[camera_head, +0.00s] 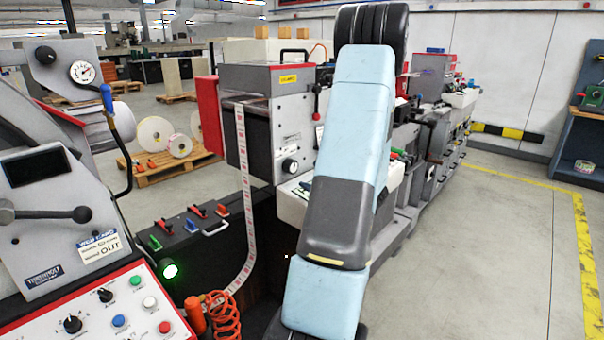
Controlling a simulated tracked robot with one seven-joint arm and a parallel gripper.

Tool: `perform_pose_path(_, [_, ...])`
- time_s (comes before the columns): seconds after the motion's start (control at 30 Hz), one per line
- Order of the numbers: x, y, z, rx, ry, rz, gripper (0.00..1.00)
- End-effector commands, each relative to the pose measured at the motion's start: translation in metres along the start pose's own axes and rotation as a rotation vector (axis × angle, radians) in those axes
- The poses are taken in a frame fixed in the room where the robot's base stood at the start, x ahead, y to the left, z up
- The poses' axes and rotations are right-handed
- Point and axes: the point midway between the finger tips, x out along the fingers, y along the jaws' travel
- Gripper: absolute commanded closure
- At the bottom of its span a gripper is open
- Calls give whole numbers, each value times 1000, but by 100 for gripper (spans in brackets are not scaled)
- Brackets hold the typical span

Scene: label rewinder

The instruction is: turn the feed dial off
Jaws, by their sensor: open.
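A control panel (95,312) at the lower left carries a larger black dial (72,324) and a smaller black dial (105,295), beside coloured push buttons. Another round dial (290,166), black and white, sits on the grey machine housing at the centre. I cannot read a label that tells which of these is the feed dial, nor their settings. My arm rises through the middle of the picture, in front of part of the machine. My gripper is not in view.
A lever with a black knob (82,214) sticks out above the panel. A coiled orange hose (223,312) and a lit green lamp (168,269) are right of the panel. A paper strip (247,200) hangs from the machine. Floor at the right is clear.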

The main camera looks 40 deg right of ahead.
Motion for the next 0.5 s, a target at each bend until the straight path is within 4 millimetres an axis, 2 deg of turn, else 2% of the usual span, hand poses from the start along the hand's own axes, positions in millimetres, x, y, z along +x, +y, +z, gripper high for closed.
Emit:
perform_pose_path(0.1, [-22,0,-1,1,2,-2,20])
perform_pose_path(0.2, [-35,0,-1,1,2,0,20])
perform_pose_path(0.33, [-46,1,-1,1,1,0,20])
perform_pose_path(0.5, [-51,1,-1,1,1,1,20])
